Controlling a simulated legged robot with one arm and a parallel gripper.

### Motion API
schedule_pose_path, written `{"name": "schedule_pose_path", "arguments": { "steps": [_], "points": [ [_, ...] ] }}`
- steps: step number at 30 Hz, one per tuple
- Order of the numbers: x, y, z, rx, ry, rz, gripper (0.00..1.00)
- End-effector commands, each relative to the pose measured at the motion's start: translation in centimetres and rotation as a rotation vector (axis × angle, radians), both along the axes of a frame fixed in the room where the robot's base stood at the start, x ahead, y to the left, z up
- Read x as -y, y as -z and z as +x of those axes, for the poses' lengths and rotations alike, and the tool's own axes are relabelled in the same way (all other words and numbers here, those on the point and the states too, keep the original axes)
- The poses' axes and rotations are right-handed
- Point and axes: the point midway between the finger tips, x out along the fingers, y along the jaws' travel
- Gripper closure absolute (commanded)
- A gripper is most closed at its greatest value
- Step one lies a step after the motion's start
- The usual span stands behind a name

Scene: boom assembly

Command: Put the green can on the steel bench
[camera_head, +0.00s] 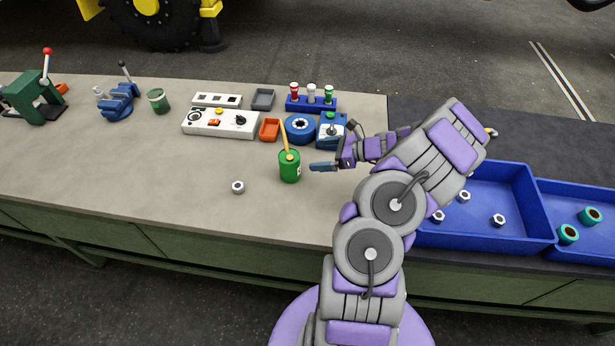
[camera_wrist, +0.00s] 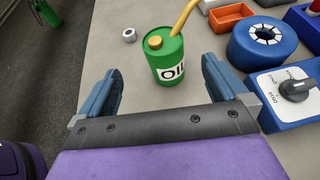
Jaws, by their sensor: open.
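The green can (camera_head: 289,168), with a yellow cap, yellow spout and an oil label, stands upright on the light grey bench top (camera_head: 130,180), which I take as the steel bench. My gripper (camera_head: 335,150) is open and empty, just right of the can. In the wrist view the can (camera_wrist: 166,62) stands ahead of my open gripper (camera_wrist: 160,68), roughly between the lines of its two blue fingers. The fingers look apart from the can.
A hex nut (camera_head: 238,187) lies left of the can. Behind it are an orange tray (camera_head: 270,129), a blue ring-shaped part (camera_head: 300,127) and a white control box (camera_head: 218,124). Blue bins (camera_head: 520,200) stand at right. The bench's front left is clear.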

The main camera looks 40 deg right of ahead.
Motion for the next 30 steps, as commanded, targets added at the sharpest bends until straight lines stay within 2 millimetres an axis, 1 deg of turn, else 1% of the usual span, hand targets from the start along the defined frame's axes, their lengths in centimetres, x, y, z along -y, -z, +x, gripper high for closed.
{"name": "schedule_pose_path", "arguments": {
  "steps": [2, 5, 8, 11, 12, 14, 15, 17, 18, 20, 21, 23, 24, 26, 27, 29, 30],
  "points": [
    [-0.2, -0.2, 0.1, 0.003, -0.008, -0.003, 0.00],
    [-2.0, -1.4, 0.8, 0.018, -0.068, -0.028, 0.00],
    [-5.8, -4.1, 2.0, 0.054, -0.196, -0.090, 0.00],
    [-11.3, -7.3, 2.7, 0.102, -0.374, -0.174, 0.00],
    [-13.5, -8.5, 2.6, 0.122, -0.448, -0.208, 0.00],
    [-16.7, -10.1, 2.3, 0.151, -0.557, -0.262, 0.00],
    [-18.7, -11.1, 1.9, 0.170, -0.630, -0.300, 0.00],
    [-21.6, -12.3, 1.0, 0.196, -0.737, -0.350, 0.00],
    [-23.4, -13.1, 0.2, 0.213, -0.809, -0.387, 0.00],
    [-25.7, -14.1, -1.0, 0.239, -0.912, -0.439, 0.00],
    [-27.2, -14.8, -1.9, 0.257, -0.981, -0.476, 0.00],
    [-29.2, -15.5, -3.6, 0.279, -1.085, -0.526, 0.00],
    [-30.4, -16.0, -4.7, 0.295, -1.151, -0.560, 0.00],
    [-32.0, -16.6, -6.5, 0.315, -1.250, -0.615, 0.00],
    [-32.9, -17.0, -7.7, 0.331, -1.314, -0.653, 0.00],
    [-34.1, -17.3, -9.7, 0.347, -1.411, -0.705, 0.00],
    [-34.7, -17.5, -11.0, 0.358, -1.473, -0.740, 0.00]
  ]
}}
